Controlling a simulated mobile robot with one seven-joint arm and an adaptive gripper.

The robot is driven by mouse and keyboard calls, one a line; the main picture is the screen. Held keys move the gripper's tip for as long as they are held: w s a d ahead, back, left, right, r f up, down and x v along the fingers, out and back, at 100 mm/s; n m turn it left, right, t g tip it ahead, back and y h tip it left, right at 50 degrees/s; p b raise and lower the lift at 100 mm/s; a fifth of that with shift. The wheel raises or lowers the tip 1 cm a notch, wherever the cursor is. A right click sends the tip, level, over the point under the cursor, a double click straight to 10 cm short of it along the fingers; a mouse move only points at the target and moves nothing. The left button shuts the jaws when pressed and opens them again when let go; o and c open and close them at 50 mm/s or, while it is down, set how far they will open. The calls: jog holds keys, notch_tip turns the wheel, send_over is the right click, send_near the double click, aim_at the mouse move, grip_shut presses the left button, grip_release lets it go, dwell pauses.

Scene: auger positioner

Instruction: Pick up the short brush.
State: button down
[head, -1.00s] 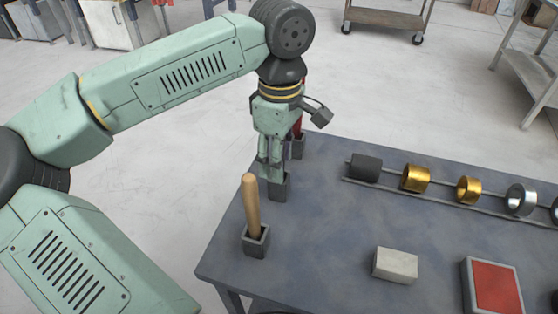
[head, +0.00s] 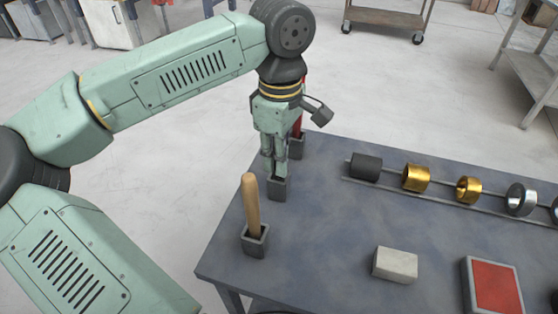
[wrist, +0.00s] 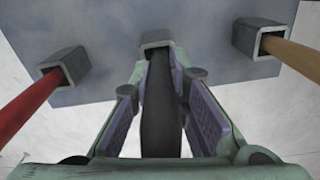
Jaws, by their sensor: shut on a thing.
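My gripper (head: 273,171) points down at the middle holder (head: 278,189) near the table's left edge. In the wrist view, the purple-padded fingers (wrist: 160,70) are shut on a dark upright handle (wrist: 160,115), one on each side. The handle's lower end is in the grey square holder (wrist: 155,37). No bristles show, so I cannot tell from its end whether this is the short brush. A wooden handle (head: 251,205) stands in the nearer holder (head: 255,243). A red handle (wrist: 30,105) stands in the farther holder (wrist: 67,62).
A rail with a dark cylinder (head: 365,167) and several gold and silver rings (head: 417,178) lies along the back of the table (head: 320,235). A pale block (head: 395,264) and a red-topped box (head: 495,287) are at the front right. The table's middle is clear.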

notch_tip(320, 180, up, 10)
dwell(0.6)
jog(key=shift+a, duration=0.1)
dwell(0.3)
